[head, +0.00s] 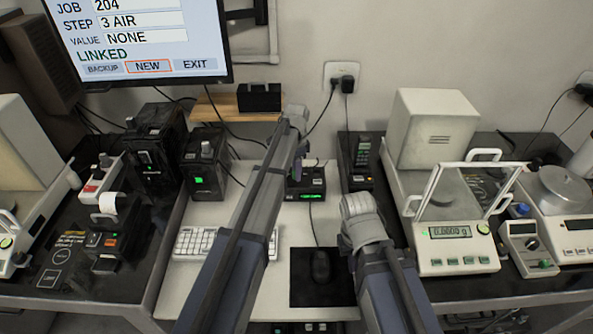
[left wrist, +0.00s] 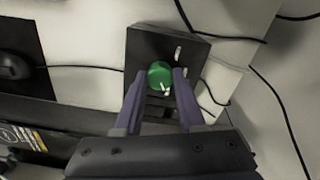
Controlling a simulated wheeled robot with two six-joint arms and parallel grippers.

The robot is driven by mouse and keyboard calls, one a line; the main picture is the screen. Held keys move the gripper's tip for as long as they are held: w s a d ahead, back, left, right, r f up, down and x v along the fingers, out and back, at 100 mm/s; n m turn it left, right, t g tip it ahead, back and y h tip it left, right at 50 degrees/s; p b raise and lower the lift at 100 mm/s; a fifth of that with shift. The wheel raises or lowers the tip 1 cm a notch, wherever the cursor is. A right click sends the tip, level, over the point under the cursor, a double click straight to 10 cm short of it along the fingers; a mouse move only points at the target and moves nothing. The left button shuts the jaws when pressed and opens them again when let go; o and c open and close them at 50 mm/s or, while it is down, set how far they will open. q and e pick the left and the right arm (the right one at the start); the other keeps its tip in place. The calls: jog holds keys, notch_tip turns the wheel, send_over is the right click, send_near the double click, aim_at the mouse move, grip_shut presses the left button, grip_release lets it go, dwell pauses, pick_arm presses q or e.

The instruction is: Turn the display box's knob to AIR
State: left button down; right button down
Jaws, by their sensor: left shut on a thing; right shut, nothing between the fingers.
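The display box (head: 316,184) is black with a small green lit readout and stands at the back of the middle table. It also shows in the left wrist view (left wrist: 142,45), with a green knob (left wrist: 159,74) bearing a white pointer mark. My left gripper (head: 298,168) is shut on the green knob, one purple finger on each side of it in the left wrist view (left wrist: 158,86). The knob is hidden behind my arm in the head view. My right gripper (head: 358,206) is shut and empty above the table, right of the box; its fingertips are hard to see.
A monitor (head: 140,40) reads STEP 3 AIR. A keyboard (head: 197,243) lies left of my left arm, and a mouse (head: 320,266) lies on a dark mat. A black handset (head: 362,155) stands right of the box. A balance (head: 455,235) stands further right. Cables run behind.

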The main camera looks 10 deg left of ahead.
pick_arm(q)
jog(key=c, duration=0.5)
grip_release()
notch_tip(320, 180, up, 8)
jog(key=p, duration=0.8)
jog(key=shift+f, duration=0.1)
jog(key=shift+s, duration=0.1)
